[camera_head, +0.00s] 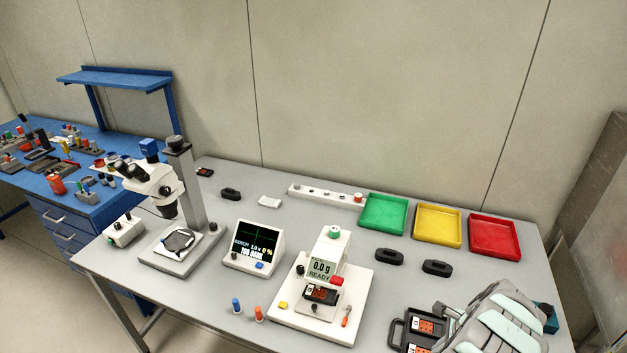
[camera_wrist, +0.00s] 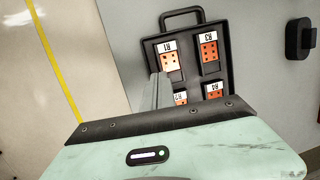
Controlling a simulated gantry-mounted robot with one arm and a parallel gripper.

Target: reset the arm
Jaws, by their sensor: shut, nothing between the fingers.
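My gripper (camera_wrist: 158,92) shows in the wrist view as grey fingers closed together with nothing held. They appear over the left part of a black handled tray (camera_wrist: 190,60), which holds several orange modules with white labels. I cannot tell the height of the fingertips above the tray. In the head view the tray (camera_head: 395,332) is at the front right of the grey table, partly hidden by my arm. My arm reaches in from the lower right there.
Green (camera_head: 384,229), yellow (camera_head: 437,243) and red (camera_head: 494,254) bins stand behind. A monitor (camera_head: 253,262) and microscope (camera_head: 153,182) stand left. Two black objects (camera_head: 389,256) (camera_head: 437,267) lie before the bins.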

